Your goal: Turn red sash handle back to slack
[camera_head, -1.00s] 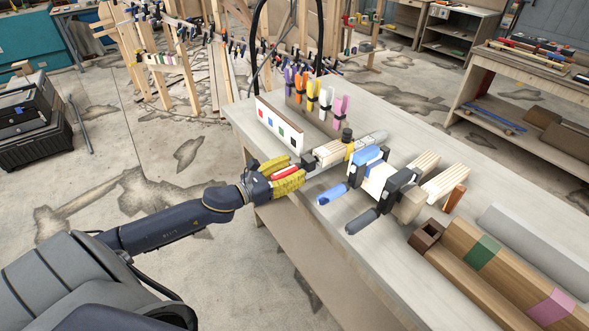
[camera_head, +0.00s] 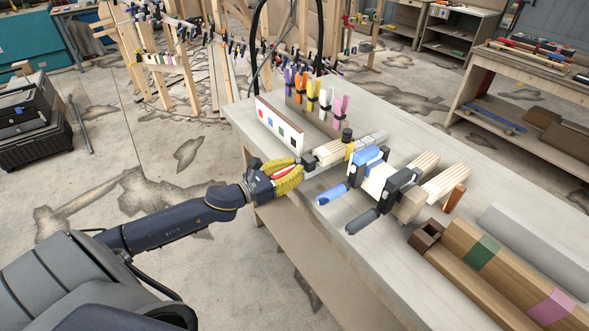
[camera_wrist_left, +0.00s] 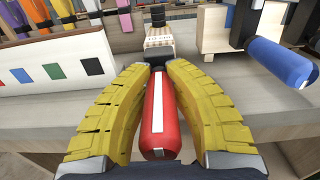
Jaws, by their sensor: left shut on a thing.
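The red sash handle (camera_wrist_left: 160,125) lies lengthwise between the two yellow fingers of my left gripper (camera_wrist_left: 158,95) in the left wrist view. It has a white stripe along its upper face. In the head view my left gripper (camera_head: 283,177) is at the bench's near left edge, shut around the red handle (camera_head: 283,170), which is mostly covered by the fingers. Beyond the handle, a pale wooden block (camera_head: 330,153) sits at the clamp. My right gripper is not in view.
A blue handle (camera_head: 332,194) and a dark handle (camera_head: 362,221) jut from the bench edge to the right. A white board with coloured squares (camera_head: 278,126) stands to the left. Coloured spring clamps (camera_head: 313,95) stand behind it. Wooden beams (camera_head: 500,262) lie at the right.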

